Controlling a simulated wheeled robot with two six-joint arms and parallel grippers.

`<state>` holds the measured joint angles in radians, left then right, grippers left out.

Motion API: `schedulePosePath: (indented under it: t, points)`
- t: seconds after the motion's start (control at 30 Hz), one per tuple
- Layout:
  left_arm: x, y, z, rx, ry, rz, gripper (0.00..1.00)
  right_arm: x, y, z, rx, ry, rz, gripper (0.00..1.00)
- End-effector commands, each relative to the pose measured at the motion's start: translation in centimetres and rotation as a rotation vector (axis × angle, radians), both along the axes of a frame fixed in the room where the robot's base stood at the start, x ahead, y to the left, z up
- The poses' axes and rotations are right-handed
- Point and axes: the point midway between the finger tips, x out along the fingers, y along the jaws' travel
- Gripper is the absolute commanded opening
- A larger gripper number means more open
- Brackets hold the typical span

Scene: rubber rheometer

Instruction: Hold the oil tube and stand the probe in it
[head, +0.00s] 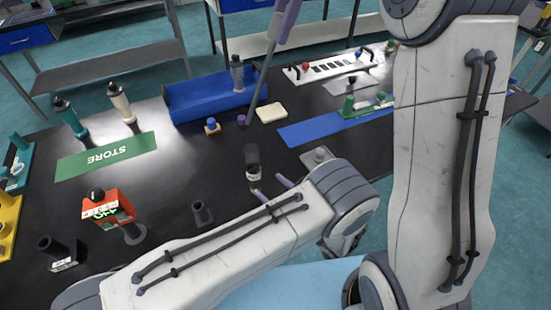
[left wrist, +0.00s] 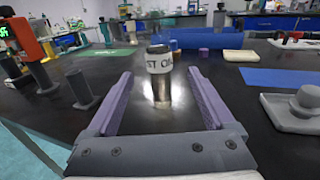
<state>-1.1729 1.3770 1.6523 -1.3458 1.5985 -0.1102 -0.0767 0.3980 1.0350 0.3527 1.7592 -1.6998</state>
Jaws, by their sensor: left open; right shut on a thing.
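The oil tube (head: 253,169) is a clear, dark-tinted upright cylinder with a white label, standing on the black table. In the left wrist view the oil tube (left wrist: 159,66) shows a partly readable label. My left gripper (head: 268,184) is open and low over the table, close to the tube. In the left wrist view its purple fingers (left wrist: 160,78) frame the tube, with gaps on both sides. My right gripper (head: 283,20) is shut on the probe (head: 263,80), a thin grey rod. The probe slants down, its lower end in the picture above the tube and apart from it.
A blue bin (head: 185,112), a cream pad (head: 271,112) and a purple cup (head: 241,120) lie behind the tube. A grey knobbed block (head: 318,157) stands right, a dark cup (head: 202,213) and an orange device (head: 108,210) left.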

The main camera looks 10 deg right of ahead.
Motion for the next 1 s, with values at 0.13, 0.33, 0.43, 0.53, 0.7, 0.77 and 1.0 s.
schedulePosePath:
  t: [0.13, 0.33, 0.43, 0.53, 0.7, 0.77, 1.0]
  points:
    - [2.0, 1.7, 0.0, 0.0, 0.001, 0.009, 0.87, 0.0, 0.0, 0.0, 0.0, 0.0, 0.0, 0.0]
    - [5.2, 4.0, 0.0, -0.001, 0.002, 0.009, 0.87, 0.0, 0.0, 0.0, 0.0, 0.0, 0.0, 0.0]
    - [6.5, 5.0, 0.0, -0.002, 0.002, 0.007, 0.87, 0.0, 0.0, 0.0, 0.0, 0.0, 0.0, 0.0]
    - [7.6, 5.7, 0.0, -0.003, 0.002, 0.007, 0.87, 0.0, 0.0, 0.0, 0.0, 0.0, 0.0, 0.0]
    - [8.6, 6.4, 0.0, -0.003, 0.002, 0.005, 0.87, 0.0, 0.0, 0.0, 0.0, 0.0, 0.0, 0.0]
    - [8.7, 6.5, 0.0, -0.003, 0.002, 0.005, 0.87, 0.0, 0.0, 0.0, 0.0, 0.0, 0.0, 0.0]
    - [8.8, 6.5, 0.0, -0.003, 0.002, 0.004, 0.87, 0.0, 0.0, 0.0, 0.0, 0.0, 0.0, 0.0]
